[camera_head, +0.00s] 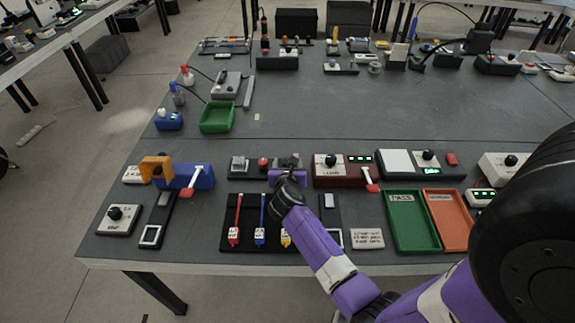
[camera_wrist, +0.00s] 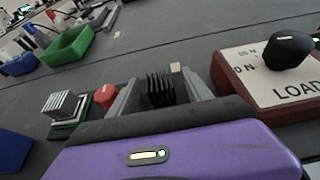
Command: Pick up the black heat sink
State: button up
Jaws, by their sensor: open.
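The black heat sink (camera_wrist: 160,88) has upright fins and shows in the wrist view between the two grey fingers of my gripper (camera_wrist: 158,90). The fingers are apart, one on each side of it, and I cannot tell whether they touch it. Its lower part is hidden behind my gripper's dark front edge. In the head view my purple gripper (camera_head: 288,166) is at the right part of a dark strip fixture on the bench, and the heat sink there is mostly too small to make out.
A silver finned block (camera_wrist: 68,105) and a red knob (camera_wrist: 105,97) stand to the left. A dark red LOAD box (camera_head: 341,171) with a black knob is close on the right. Green (camera_head: 413,222) and orange (camera_head: 450,220) trays lie farther right.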

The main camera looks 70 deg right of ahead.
jog(key=shift+w+d+f, duration=0.1)
jog(key=shift+d+f, duration=0.05)
jog(key=shift+d, duration=0.15)
jog(key=shift+c, duration=0.5)
grip_shut()
